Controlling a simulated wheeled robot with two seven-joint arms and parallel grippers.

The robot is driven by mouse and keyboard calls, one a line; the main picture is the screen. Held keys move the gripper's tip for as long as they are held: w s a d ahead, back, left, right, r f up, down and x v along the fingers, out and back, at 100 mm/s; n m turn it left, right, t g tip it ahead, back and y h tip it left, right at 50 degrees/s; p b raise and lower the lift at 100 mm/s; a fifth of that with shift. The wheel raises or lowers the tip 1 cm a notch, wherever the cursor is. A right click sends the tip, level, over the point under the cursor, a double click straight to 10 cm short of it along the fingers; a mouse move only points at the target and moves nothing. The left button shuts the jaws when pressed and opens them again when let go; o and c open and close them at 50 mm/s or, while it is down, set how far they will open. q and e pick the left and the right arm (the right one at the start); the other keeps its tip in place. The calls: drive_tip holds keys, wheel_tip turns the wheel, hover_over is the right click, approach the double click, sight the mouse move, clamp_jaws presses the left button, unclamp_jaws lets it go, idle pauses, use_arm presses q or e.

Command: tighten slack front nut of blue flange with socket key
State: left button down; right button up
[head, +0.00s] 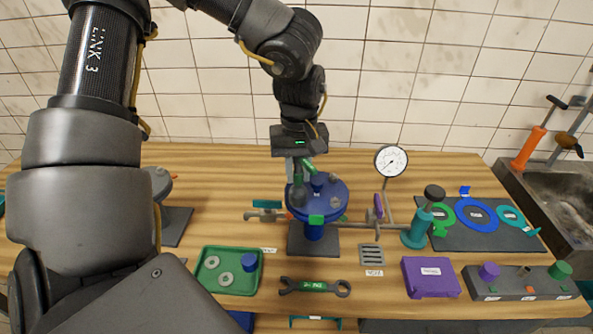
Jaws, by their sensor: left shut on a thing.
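The blue flange (329,191) stands on a dark base plate near the middle of the bench, with nuts around its top and a green tag on its front rim. My left gripper (303,163) comes down from above, over the left part of the flange. It is shut on the socket key (298,193), which has green parts at the jaws and a dark socket end pointing down. The socket end is at the front left of the flange top. I cannot tell whether it sits on a nut. The front nut is not clearly visible. My right gripper is not in view.
A pressure gauge (391,160) and a teal hand valve (416,230) stand right of the flange. In front lie a green tray (213,286), a wrench (315,287) and a purple box (431,278). A dark mat (463,238) with rings lies right. My arm hides the left bench.

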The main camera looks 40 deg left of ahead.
use_arm(q)
drive_tip(key=shift+f, duration=0.15)
idle(0.3)
drive_tip(key=shift+f+b, duration=0.2)
drive_tip(key=shift+b, duration=0.25)
drive_tip(key=shift+m+b, duration=0.3)
drive_tip(key=shift+m, duration=1.5)
